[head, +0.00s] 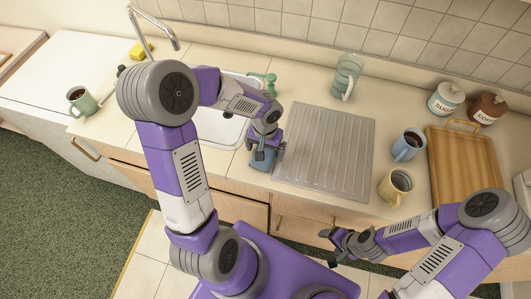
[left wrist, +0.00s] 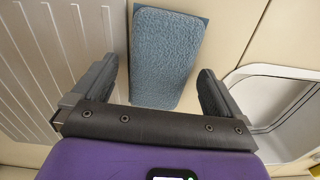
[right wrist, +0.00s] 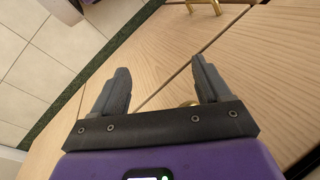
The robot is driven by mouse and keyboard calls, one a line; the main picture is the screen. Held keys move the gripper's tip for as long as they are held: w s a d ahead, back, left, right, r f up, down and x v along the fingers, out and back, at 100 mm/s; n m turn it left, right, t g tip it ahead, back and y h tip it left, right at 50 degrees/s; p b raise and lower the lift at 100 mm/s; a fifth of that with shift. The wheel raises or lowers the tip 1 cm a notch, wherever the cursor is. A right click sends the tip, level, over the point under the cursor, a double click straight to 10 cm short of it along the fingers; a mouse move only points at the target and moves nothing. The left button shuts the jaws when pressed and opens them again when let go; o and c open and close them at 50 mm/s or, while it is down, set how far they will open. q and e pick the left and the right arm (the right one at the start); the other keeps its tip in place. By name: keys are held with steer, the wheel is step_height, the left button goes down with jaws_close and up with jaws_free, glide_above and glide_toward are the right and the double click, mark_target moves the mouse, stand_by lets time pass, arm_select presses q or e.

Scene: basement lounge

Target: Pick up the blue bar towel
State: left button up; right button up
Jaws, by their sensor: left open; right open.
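The blue bar towel (left wrist: 165,55) lies folded on the counter between the sink and the drainboard. In the head view it shows as a small blue patch (head: 262,160) at the counter's front edge, mostly hidden by my left gripper. My left gripper (head: 265,142) is open above the towel; in the left wrist view its fingers (left wrist: 158,90) stand to either side of the towel's near part, and I cannot tell whether they touch it. My right gripper (head: 333,246) is open and empty in front of the lower cabinets, and also shows in the right wrist view (right wrist: 160,85).
The grey ribbed drainboard (head: 325,150) lies right of the towel, the sink (head: 215,128) left. A green mug (head: 81,100) stands far left.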

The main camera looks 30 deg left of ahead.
arm_select(q)
steer(key=shift+s+f, duration=0.1)
steer(key=shift+f, duration=0.1)
steer(key=c, duration=1.1)
step_height(320, 180, up, 10)
steer(key=p, duration=0.2)
